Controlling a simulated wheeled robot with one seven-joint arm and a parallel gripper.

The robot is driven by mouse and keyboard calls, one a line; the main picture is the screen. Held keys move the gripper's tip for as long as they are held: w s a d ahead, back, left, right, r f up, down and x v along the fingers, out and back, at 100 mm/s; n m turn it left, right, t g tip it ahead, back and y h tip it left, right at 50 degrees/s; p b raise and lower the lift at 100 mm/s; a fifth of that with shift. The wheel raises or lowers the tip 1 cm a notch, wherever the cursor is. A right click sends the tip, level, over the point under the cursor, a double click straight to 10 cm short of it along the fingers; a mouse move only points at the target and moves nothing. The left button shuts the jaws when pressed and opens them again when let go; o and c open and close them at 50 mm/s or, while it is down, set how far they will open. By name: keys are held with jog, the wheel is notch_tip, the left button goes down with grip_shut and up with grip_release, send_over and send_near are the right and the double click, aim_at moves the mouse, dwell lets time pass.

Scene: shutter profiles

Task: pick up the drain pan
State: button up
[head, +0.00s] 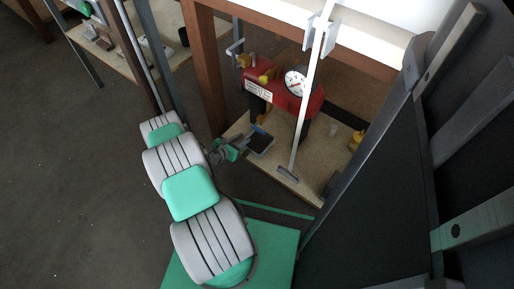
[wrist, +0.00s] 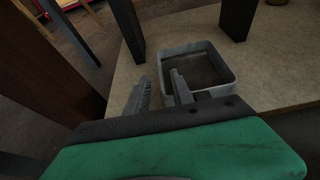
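The drain pan (head: 260,142) is a small grey open box with a dark inside, on the wooden board below the red machine. In the wrist view the drain pan (wrist: 231,78) sits upright just beyond my fingers. My gripper (wrist: 158,77) is open. One finger is left of the pan's left wall, and the other appears over or inside the pan near its front left corner. I cannot tell whether either finger touches it. In the head view my gripper (head: 241,148) is at the pan's left side.
A red machine (head: 284,92) with a round gauge stands behind the pan. A white pole with a flat grey foot (head: 288,174) stands right of the pan. A brown post (head: 207,75) rises close to my arm on the left. Dark legs (wrist: 237,18) stand behind the pan.

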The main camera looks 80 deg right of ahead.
jog(key=b+x, duration=0.1)
jog(key=x, duration=0.3)
jog(key=shift+s+d+f+b, duration=0.1)
jog(key=shift+d+b, duration=0.2)
jog(key=shift+b, duration=0.1)
grip_shut()
dwell(1.0)
